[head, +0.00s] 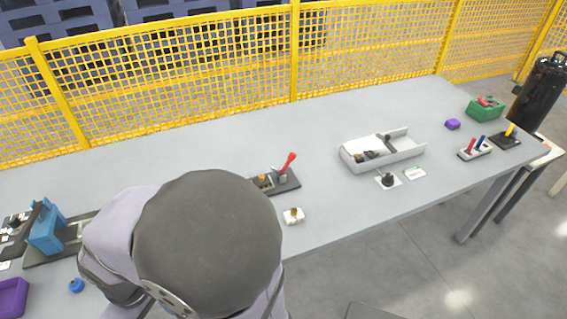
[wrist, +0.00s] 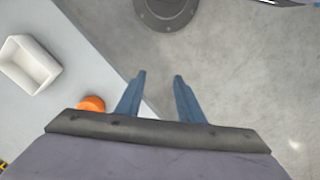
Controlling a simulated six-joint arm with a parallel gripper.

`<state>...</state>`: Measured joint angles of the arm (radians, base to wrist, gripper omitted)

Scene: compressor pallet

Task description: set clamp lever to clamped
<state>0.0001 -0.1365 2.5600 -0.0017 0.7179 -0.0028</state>
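A red-handled lever (head: 288,163) stands tilted up and to the right on a dark base (head: 288,184) near the middle of the table in the head view. It looks like the clamp lever; a small brass-coloured part (head: 264,180) sits beside it. My arm hides the base's left end. My gripper (wrist: 160,77) shows in the wrist view with its two blue fingers apart and nothing between them. It hangs over the table edge and floor. In the head view my arm hides it. The red-handled lever is not in the wrist view.
A grey tray (head: 412,153), a red-and-blue lever block (head: 474,153), a yellow lever (head: 510,130) and a green box (head: 484,112) stand to the right. A blue fixture (head: 46,228) is at left. A white bin (wrist: 30,63) and orange knob (wrist: 91,104) lie near my gripper.

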